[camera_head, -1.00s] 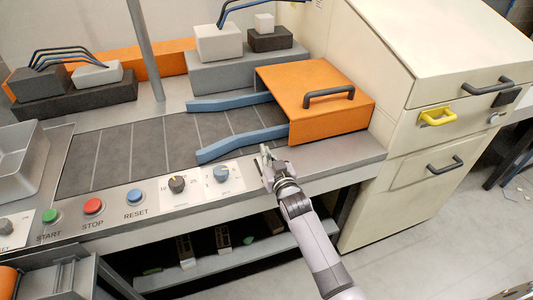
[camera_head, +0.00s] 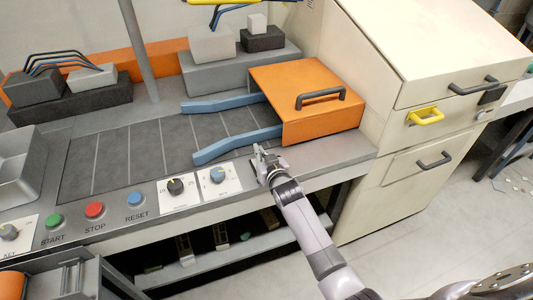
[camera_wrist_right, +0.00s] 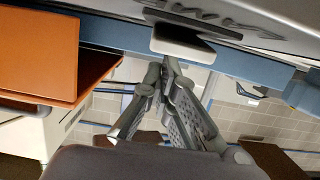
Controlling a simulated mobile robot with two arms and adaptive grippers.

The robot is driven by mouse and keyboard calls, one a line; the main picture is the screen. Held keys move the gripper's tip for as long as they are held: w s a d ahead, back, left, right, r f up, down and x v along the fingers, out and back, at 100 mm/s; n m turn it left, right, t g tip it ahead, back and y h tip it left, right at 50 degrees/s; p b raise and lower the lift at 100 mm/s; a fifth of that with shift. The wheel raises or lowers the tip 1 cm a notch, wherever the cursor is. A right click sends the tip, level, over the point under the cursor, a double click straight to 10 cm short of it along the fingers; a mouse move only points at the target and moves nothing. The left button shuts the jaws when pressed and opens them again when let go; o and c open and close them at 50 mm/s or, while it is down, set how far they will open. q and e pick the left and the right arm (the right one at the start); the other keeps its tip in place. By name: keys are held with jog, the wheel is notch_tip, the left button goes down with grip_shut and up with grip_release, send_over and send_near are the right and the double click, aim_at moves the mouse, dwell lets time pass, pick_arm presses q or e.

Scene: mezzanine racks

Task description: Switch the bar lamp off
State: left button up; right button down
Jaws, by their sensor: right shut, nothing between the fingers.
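My right gripper (camera_head: 259,153) is over the console's front ledge, right of the blue knob (camera_head: 217,175) and just in front of the blue rail (camera_head: 235,145). It is shut with nothing between its fingers. In the right wrist view its fingertips (camera_wrist_right: 166,62) meet just below a small pale block with a dark top (camera_wrist_right: 180,45). I cannot tell whether they touch it or whether it is a switch. I cannot clearly make out a bar lamp or whether it is lit. My left gripper is not in view.
An orange cover with a handle (camera_head: 305,105) stands behind and right of the gripper. Left along the ledge are a black knob (camera_head: 175,187) and green, red and blue buttons (camera_head: 95,209). A cream cabinet (camera_head: 400,60) stands at the right.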

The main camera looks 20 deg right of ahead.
jog(key=r, duration=0.1)
jog(key=r+p, duration=0.2)
jog(key=r, duration=0.1)
jog(key=shift+w, duration=0.25)
jog(key=shift+s+f+b, duration=0.3)
jog(key=shift+s+f, duration=0.05)
jog(key=shift+s, duration=0.55)
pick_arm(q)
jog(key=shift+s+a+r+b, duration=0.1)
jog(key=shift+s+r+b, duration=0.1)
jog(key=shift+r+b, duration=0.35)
pick_arm(e)
jog(key=r+v, duration=0.1)
jog(key=v, duration=0.7)
jog(key=shift+r, duration=0.35)
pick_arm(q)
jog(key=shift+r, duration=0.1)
pick_arm(e)
jog(key=shift+f, duration=0.1)
